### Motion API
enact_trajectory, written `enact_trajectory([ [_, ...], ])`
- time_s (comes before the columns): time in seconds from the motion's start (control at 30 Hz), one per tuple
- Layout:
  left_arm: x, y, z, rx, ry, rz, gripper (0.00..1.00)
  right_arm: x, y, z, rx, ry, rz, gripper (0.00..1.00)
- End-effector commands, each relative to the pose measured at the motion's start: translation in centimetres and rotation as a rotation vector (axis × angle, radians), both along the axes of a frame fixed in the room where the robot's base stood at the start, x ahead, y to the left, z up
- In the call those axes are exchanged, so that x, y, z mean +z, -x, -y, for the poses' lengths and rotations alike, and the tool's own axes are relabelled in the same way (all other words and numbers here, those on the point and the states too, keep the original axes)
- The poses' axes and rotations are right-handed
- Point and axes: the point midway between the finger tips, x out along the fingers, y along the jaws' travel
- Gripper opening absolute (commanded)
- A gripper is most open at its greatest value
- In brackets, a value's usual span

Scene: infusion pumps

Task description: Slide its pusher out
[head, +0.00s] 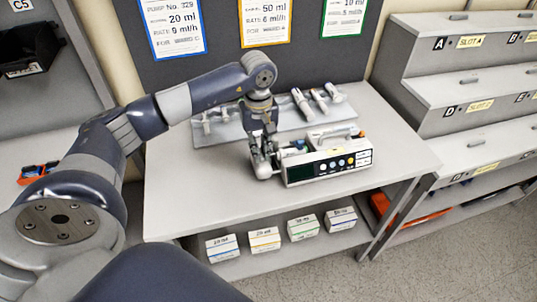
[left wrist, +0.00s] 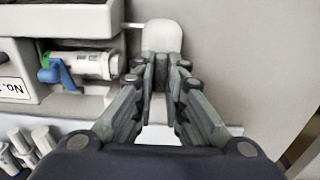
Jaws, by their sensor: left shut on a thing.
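A syringe pump (head: 328,165) with a dark screen and coloured buttons lies on the table. It also shows at the upper left of the left wrist view (left wrist: 15,75). A syringe (left wrist: 85,66) with a blue clamp lies in its channel. The white pusher (left wrist: 162,36) sits at the pump's end, at top centre in the left wrist view. My left gripper (head: 262,165) points down at the pump's left end. Its fingers (left wrist: 160,75) are shut on the pusher, and they hide part of it. My right gripper is in neither view.
A tray (head: 235,128) with several syringes lies behind the pump on the grey table (head: 200,195). Several small boxes (head: 264,240) stand on the lower shelf. A stepped rack (head: 470,95) with labelled slots stands at right. The table's left part is clear.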

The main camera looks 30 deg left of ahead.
Motion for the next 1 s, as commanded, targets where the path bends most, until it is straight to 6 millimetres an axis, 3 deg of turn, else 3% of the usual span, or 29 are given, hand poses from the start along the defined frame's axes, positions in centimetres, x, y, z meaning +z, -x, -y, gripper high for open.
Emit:
enact_trajectory([
  [1.0,-0.1,3.9,-3.4,0.001,-0.002,-0.001,0.04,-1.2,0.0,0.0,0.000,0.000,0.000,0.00],
])
